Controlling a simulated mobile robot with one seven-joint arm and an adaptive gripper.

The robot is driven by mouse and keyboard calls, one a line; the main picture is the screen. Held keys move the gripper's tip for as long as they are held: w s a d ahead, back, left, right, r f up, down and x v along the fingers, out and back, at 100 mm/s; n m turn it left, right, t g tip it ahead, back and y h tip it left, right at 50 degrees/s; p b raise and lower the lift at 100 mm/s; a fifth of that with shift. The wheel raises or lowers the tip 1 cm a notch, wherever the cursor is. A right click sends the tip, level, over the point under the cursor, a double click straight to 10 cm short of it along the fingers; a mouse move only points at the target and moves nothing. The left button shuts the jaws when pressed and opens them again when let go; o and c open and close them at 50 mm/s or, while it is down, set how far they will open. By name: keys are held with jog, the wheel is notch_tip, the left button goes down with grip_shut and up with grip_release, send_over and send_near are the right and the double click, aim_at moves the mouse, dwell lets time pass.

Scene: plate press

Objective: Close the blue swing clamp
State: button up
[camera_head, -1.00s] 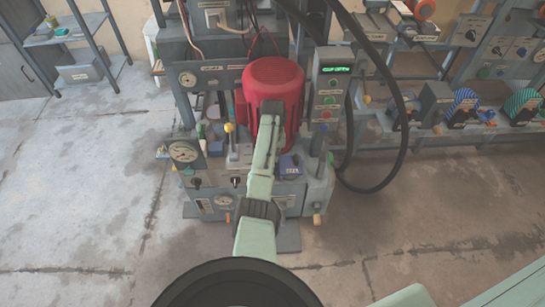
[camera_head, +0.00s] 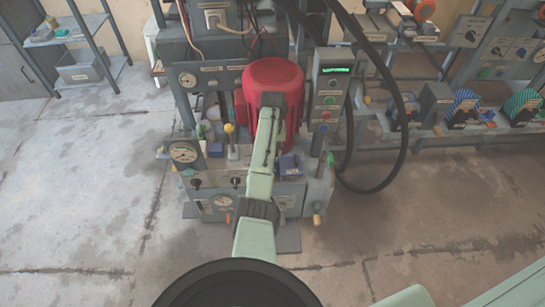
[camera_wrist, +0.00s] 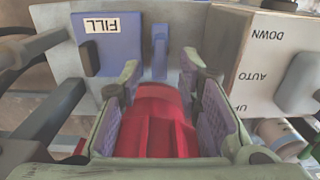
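In the wrist view a narrow upright blue piece (camera_wrist: 160,52) stands just beyond my fingertips, centred between them; I take it for the blue swing clamp, but cannot tell its position. My gripper (camera_wrist: 158,82) has its two green fingers with purple pads spread apart. A red ribbed shape (camera_wrist: 153,125) shows between the fingers; I cannot tell whether they touch it. In the head view my arm covers the gripper and the spot it reaches, in front of the red motor (camera_head: 273,78). The press bench (camera_head: 210,182) is grey.
A blue plate labelled FILL (camera_wrist: 108,43) is left of the narrow blue piece. A box marked DOWN, AUTO, UP (camera_wrist: 262,60) is close on the right. A control box with a green display (camera_head: 330,90) and a black hose (camera_head: 402,130) stand right of the motor.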

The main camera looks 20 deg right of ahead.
notch_tip(320, 180, up, 8)
jog(key=shift+r, duration=0.2)
dwell(1.4)
